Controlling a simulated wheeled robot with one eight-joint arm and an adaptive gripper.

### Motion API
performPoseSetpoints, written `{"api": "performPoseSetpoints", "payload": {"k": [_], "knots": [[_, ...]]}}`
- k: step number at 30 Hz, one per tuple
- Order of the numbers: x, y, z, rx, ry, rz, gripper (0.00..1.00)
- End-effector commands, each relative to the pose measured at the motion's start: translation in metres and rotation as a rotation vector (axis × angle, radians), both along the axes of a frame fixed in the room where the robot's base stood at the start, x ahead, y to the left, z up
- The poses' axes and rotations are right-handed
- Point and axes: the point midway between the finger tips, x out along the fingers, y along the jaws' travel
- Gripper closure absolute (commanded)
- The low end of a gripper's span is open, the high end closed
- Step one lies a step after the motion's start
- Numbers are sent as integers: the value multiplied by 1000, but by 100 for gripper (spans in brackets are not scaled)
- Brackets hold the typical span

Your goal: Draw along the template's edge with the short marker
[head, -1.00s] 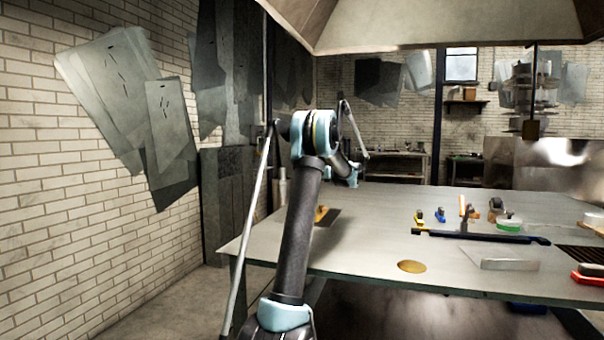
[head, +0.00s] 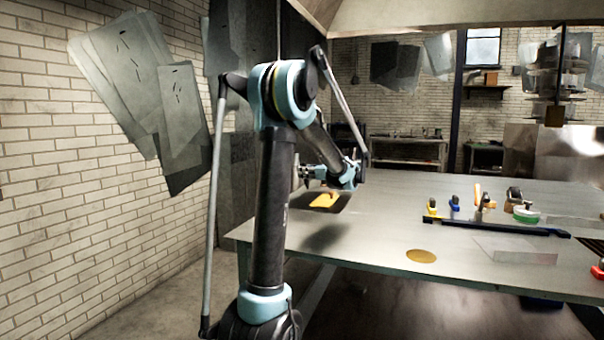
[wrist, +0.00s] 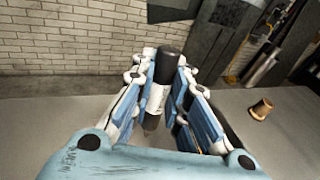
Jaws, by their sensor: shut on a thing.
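My gripper (wrist: 161,75) is shut on a short marker (wrist: 156,98) with a black end and a pale body, seen in the wrist view. The marker stands roughly upright between the fingers, and its lower end is partly hidden. In the head view my gripper (head: 300,176) is small, above the far left part of the table. A yellow piece (head: 325,200) lies on a dark flat sheet (head: 340,208) just below it. I cannot tell for certain which of these is the template. Whether the marker touches anything is not clear.
The grey table (head: 380,235) carries a gold disc (head: 421,256), a dark rack (head: 500,228) with several tools, and a green-and-white round item (head: 526,215). A small brown cup-like piece (wrist: 261,109) stands right of my gripper. A brick wall (head: 90,240) is on the left.

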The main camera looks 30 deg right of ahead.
Motion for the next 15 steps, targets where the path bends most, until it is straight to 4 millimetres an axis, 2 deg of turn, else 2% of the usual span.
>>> {"api": "performPoseSetpoints", "payload": {"k": [10,15], "knots": [[-3,-6,-1,1,0,-7,100],[-3,-6,-8,1,0,-8,100]]}}
